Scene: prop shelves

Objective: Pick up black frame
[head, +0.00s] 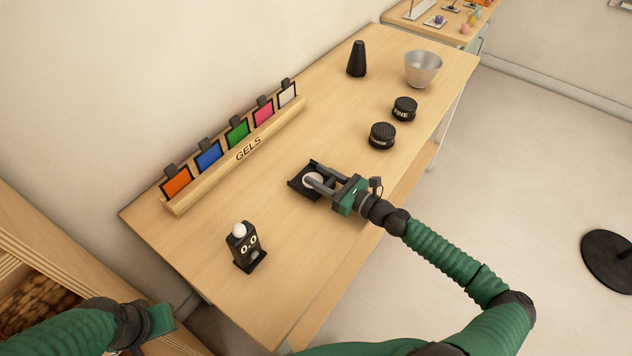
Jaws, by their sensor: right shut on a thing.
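The black frame (296,183) is a small dark square piece with a pale round area in its middle, near the centre of the table (230,205). My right gripper (311,173) reaches it from the right and is shut on it, with its grey fingers over the frame. I cannot tell whether the frame is lifted or still touches the table. The fingers hide part of it. My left gripper (155,325) is low at the left, off the table's near end and away from the frame; its fingers are not clear.
A wooden rack (240,158) marked GELS holds several coloured cards along the wall side. A black device (245,250) with a white ball stands at the near end. Two black round pieces (382,136) (404,109), a black cone (357,59) and a metal bowl (423,68) stand farther back.

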